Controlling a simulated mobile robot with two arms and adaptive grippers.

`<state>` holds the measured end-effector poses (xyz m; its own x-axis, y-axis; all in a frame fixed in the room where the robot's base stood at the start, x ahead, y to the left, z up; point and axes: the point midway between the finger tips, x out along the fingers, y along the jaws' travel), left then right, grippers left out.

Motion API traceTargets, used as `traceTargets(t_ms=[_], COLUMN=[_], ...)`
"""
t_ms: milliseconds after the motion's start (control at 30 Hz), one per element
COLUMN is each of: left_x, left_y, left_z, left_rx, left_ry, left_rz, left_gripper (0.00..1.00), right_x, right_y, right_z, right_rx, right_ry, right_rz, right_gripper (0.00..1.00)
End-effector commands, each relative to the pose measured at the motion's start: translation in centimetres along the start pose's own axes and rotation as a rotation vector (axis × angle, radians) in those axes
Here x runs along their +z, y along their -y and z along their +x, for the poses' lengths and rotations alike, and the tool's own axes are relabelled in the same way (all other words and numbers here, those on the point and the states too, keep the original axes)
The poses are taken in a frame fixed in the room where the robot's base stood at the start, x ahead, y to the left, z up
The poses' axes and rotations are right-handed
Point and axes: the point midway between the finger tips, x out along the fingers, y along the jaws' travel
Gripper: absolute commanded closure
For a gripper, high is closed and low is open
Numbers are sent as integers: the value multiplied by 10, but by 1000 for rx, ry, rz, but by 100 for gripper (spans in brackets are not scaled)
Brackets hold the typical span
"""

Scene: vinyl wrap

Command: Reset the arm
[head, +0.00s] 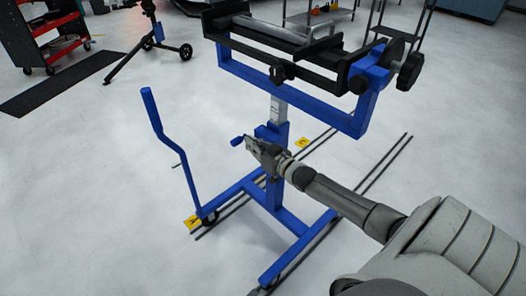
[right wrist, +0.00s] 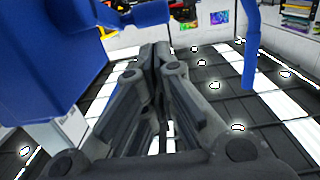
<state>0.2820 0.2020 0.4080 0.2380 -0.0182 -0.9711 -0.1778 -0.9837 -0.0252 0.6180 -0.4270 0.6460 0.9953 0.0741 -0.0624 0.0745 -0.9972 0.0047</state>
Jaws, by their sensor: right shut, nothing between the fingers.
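My right arm comes in from the lower right of the head view, and its gripper (head: 250,143) is in front of the blue stand's (head: 227,69) column. In the right wrist view the right gripper's (right wrist: 155,52) fingers are together and nothing is between them. Blue stand parts (right wrist: 50,50) fill the upper left of that view, close beside the gripper. I cannot tell whether they touch. My left gripper is in neither view.
The blue stand has a black clamp top with a grey roller (head: 270,30), an upright blue handle (head: 160,130) and a wheeled base. Yellow markers (head: 193,222) lie by dark floor lines. A red tool cart (head: 60,30) stands at upper left.

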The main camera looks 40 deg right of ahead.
Motion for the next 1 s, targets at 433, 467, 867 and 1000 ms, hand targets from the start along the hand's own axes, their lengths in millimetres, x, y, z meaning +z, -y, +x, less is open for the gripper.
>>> traceTargets(t_ms=[433, 467, 867, 1000], left_x=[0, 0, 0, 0], left_y=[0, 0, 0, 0], left_z=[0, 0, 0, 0], left_rx=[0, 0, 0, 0], left_ry=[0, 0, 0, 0], left_rz=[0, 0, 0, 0], left_gripper=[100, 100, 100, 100], right_x=[-1, -1, 27, 94], right_y=[1, 1, 17, 58], right_z=[-48, -50, -57, -81], right_rx=[-1, -1, 6, 20], right_ry=[-2, -2, 75, 283], right_rz=[0, 0, 2, -3], right_gripper=[100, 100, 100, 100])
